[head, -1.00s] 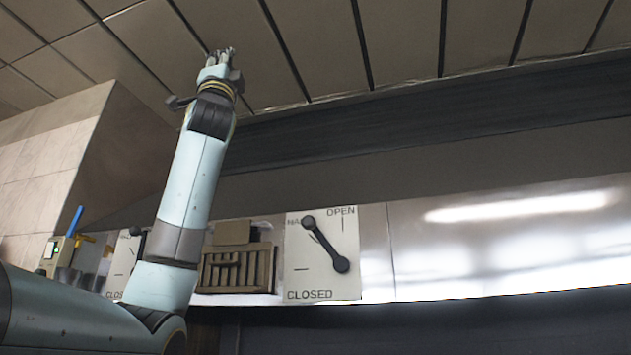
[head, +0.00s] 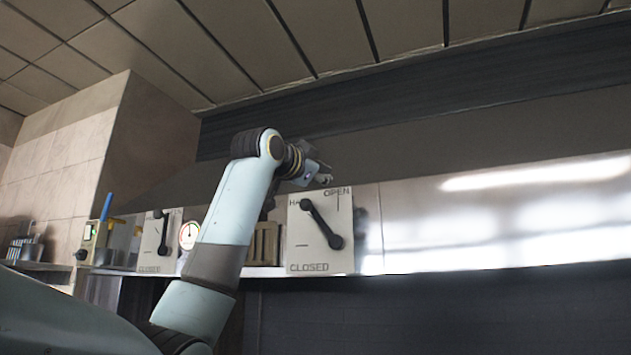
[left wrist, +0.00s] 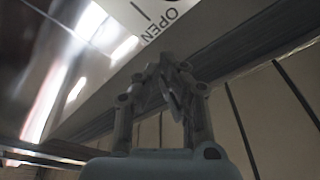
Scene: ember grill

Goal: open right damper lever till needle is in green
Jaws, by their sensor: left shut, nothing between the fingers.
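The right damper lever (head: 322,224) is a dark bar on a white plate (head: 300,232) marked OPEN at top right and CLOSED at the bottom. The bar slants from upper left to lower right, with a round knob at each end. A dial gauge (head: 189,235) with a white face shows left of the plate, too small to read fully. My left gripper (head: 328,178) is shut and empty, just above the plate's top edge, apart from the lever. In the left wrist view its fingers (left wrist: 168,68) are together near the OPEN lettering (left wrist: 160,25). My right gripper is out of view.
A slatted vent (head: 266,243) is partly hidden behind my left arm. The shiny metal wall (head: 480,225) at right is clear.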

